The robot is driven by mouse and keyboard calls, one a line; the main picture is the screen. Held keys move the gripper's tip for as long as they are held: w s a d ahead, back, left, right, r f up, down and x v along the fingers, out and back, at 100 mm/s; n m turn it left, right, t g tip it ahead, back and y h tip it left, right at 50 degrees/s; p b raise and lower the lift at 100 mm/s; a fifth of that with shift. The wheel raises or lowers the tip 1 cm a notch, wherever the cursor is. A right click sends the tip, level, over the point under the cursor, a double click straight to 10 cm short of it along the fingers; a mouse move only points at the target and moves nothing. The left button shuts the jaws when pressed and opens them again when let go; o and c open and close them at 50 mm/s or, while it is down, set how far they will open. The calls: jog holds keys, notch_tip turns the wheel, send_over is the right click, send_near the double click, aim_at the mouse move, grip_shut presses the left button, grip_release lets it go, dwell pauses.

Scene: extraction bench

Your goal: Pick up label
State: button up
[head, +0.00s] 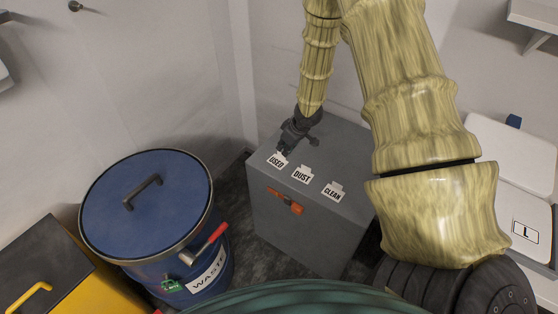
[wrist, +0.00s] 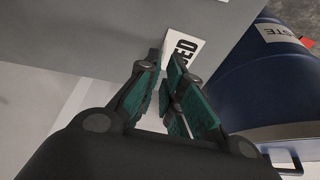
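Three white labels stand or lie in a row on top of the grey box: USED (head: 277,161), DUST (head: 302,175) and CLEAN (head: 332,192). Each has a small tab at its far side. My gripper (head: 284,150) points down at the USED label, right by its tab. In the wrist view the fingers of my gripper (wrist: 165,67) are apart, with a narrow gap between them. The USED label (wrist: 185,45) shows just past the fingertips, partly hidden by the right finger. I cannot tell whether the fingers touch it.
The grey box (head: 310,235) has an orange latch (head: 285,201) on its front. White walls are close behind the box.

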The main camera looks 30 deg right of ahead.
aim_at(278, 159)
jog(key=shift+x, duration=1.85)
jog(key=shift+s, duration=0.1)
grip_shut()
